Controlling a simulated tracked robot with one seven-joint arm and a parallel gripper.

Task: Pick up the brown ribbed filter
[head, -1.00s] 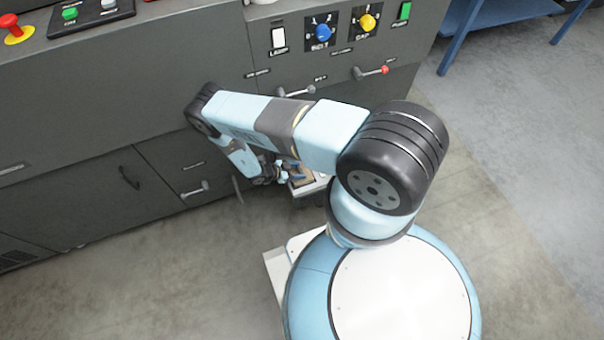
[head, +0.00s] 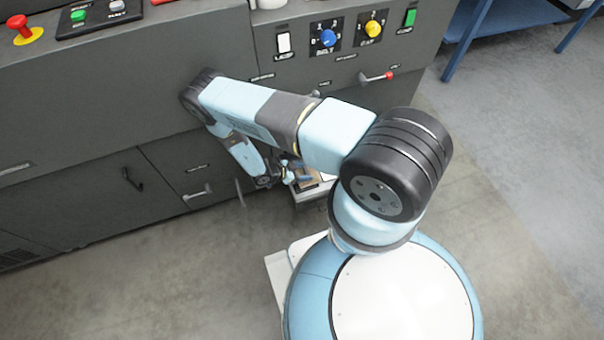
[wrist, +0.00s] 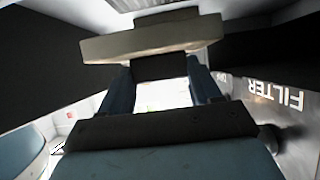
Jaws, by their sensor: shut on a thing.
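The brown ribbed filter (wrist: 150,43) shows in the wrist view as a pale tan and brown slab across the far end of the fingers. My gripper (wrist: 165,82), with blue fingers, is shut on it. In the head view my gripper (head: 288,178) is low beside the machine front, partly hidden under my arm. A small brown part of the filter (head: 309,185) shows there beside the fingers, over a pale open drawer (head: 326,178). The ribs cannot be made out, and the drawer's inside is mostly hidden.
The grey machine front (head: 90,130) stands close behind my arm, with handles and a red-tipped lever (head: 376,77). A dark panel lettered FILTER (wrist: 275,95) is close on the right in the wrist view. The floor (head: 510,200) at right is clear.

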